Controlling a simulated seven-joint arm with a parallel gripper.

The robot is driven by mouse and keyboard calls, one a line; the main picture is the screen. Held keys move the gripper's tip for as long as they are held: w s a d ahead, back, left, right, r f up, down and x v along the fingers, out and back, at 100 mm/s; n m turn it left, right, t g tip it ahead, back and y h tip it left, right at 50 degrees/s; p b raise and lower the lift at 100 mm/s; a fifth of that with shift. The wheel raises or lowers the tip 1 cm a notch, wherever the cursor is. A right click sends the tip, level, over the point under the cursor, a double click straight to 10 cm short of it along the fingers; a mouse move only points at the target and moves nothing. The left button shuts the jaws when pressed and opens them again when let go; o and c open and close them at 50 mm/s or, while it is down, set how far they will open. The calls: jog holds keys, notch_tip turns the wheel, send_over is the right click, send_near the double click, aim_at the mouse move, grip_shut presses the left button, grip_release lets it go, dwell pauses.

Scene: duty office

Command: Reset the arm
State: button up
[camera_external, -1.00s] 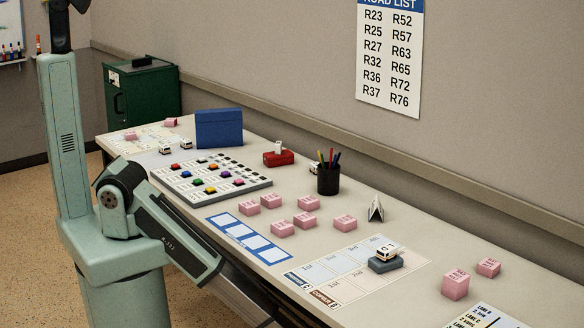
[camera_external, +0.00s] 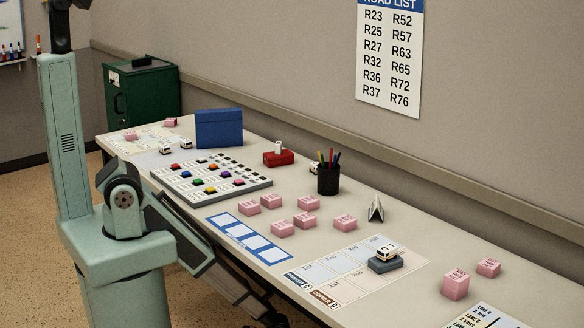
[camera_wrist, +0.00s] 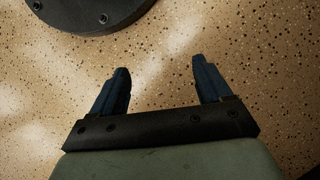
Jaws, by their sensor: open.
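My gripper (camera_wrist: 160,82) shows in the wrist view with its two dark blue fingers spread apart. It is open, with nothing between the fingers, and it points at the speckled floor (camera_wrist: 245,40). A round dark plate with bolts (camera_wrist: 90,12) lies at the top of that view. In the external view my arm is folded low beside the near edge of the table, and my gripper is not clearly visible there.
The table (camera_external: 400,305) holds several pink blocks (camera_external: 345,222), a button board (camera_external: 210,181), a pen cup (camera_external: 328,180), a blue box (camera_external: 219,129) and a white toy vehicle (camera_external: 388,252) on a grey-blue block (camera_external: 385,265). A green cabinet (camera_external: 145,95) stands behind.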

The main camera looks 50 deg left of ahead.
jog(key=s+a+r+n+g+h, duration=0.1)
jog(key=s+a+r+n, duration=0.2)
jog(key=s+r, duration=0.4)
jog(key=s+a+r+n+h, duration=0.2)
jog(key=s+a+r+n, duration=0.2)
jog(key=r, duration=0.7)
jog(key=s+a, duration=0.2)
jog(key=s, duration=0.1)
jog(key=shift+s+a+r+g, duration=0.15)
jog(key=shift+s+r+g, duration=0.1)
jog(key=shift+r+g, duration=0.15)
